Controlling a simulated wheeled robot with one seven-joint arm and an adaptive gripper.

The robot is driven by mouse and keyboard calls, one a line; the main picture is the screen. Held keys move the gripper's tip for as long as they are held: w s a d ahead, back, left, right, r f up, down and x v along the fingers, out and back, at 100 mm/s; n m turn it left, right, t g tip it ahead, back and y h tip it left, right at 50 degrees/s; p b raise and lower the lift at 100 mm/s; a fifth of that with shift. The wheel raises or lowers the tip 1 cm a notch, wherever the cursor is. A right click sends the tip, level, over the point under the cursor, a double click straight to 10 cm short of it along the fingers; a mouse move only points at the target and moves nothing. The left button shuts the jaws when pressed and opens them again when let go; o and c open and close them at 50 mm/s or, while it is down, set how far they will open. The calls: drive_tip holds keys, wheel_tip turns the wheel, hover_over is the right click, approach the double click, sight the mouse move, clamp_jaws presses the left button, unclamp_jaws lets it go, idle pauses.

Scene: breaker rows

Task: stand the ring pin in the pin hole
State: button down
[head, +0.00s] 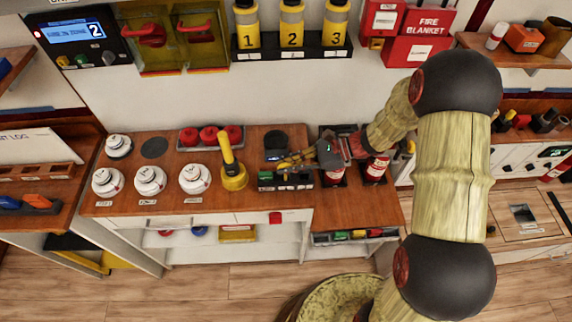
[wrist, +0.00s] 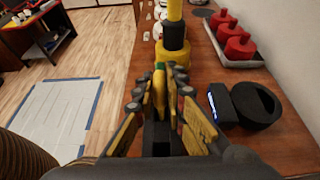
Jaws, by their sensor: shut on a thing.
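My gripper (head: 284,163) is above the wooden bench, over a small dark rack (head: 285,181). In the wrist view its yellow-and-black fingers (wrist: 166,78) are closed in on a small thing, apparently the ring pin, mostly hidden between the fingertips. A bit of green shows at the tips. I cannot make out the pin's ring or its tilt. A yellow lever (head: 230,160) on a round yellow base stands just left of the gripper; it also shows in the wrist view straight beyond the fingertips (wrist: 174,45). I cannot make out the pin hole in either view.
A black device with a blue screen (wrist: 225,103) and a round black cup (wrist: 258,104) stand close right of the fingers in the wrist view. Red knobs sit in a grey tray (head: 210,136). White dials (head: 150,180) line the bench's left.

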drive_tip(key=shift+f, duration=0.7)
drive_tip(key=c, duration=1.8)
unclamp_jaws()
drive_tip(key=shift+c, duration=0.2)
drive_tip(key=shift+o, duration=0.4)
drive_tip(key=v, duration=1.2)
